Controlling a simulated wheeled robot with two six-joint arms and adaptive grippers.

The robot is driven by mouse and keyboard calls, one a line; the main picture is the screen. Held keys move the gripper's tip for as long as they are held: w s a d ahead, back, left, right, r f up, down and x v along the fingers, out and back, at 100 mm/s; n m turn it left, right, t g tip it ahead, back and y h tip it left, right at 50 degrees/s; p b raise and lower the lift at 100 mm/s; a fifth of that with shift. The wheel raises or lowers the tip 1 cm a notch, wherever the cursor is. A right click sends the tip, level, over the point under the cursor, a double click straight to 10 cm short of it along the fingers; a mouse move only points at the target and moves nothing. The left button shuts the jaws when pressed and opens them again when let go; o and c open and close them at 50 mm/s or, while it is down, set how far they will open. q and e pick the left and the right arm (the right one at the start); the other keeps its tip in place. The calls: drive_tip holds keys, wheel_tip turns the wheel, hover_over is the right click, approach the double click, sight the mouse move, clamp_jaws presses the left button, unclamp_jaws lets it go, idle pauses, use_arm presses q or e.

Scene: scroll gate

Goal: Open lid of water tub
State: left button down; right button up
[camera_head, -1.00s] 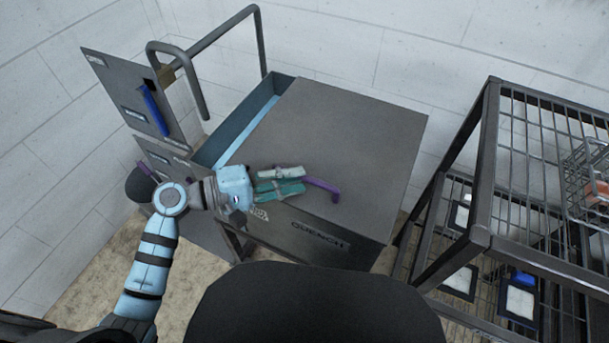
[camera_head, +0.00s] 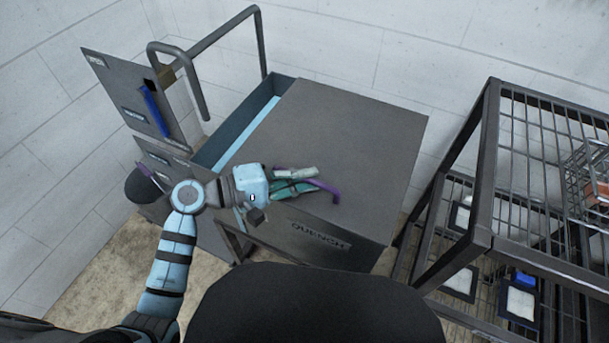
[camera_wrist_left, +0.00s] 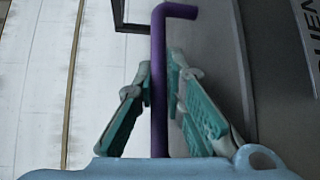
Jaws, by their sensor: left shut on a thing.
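The water tub (camera_head: 232,122), a grey box with a QUENCH label on its front, stands at the centre of the head view. Its flat grey lid (camera_head: 345,140) covers most of the top. A strip of light blue water (camera_head: 247,134) shows at the left side. The left wrist view shows the purple handle (camera_wrist_left: 158,50) running between the fingers (camera_wrist_left: 161,72). My right gripper is not in view.
A metal wire rack (camera_head: 480,215) stands close on the right. A grey panel (camera_head: 120,95) with a blue handle (camera_head: 155,110) and a bent metal pipe (camera_head: 190,75) rise at the left and back. White walls enclose the back.

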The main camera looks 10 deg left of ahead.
use_arm(q)
drive_tip(key=w+d+r+n+g+y+p, duration=0.1)
drive_tip(key=w+r+p, duration=0.3)
drive_tip(key=r+p, duration=0.6)
drive_tip(key=w+d+r+n+g+y+p, duration=0.1)
drive_tip(key=w+r+n+g+y+p, duration=0.1)
drive_tip(key=r+p, duration=0.7)
drive_tip(key=w+g+p, duration=0.1)
drive_tip(key=w+p, duration=0.1)
drive_tip(key=p, duration=0.4)
drive_tip(key=shift+w+d+r+n, duration=0.3)
drive_tip(key=shift+d+r+n, duration=0.05)
drive_tip(key=shift+n, duration=0.05)
drive_tip(key=c, duration=1.9)
unclamp_jaws()
drive_tip(key=shift+a, duration=0.1)
drive_tip(key=v, duration=1.2)
drive_tip(key=shift+r, duration=0.2)
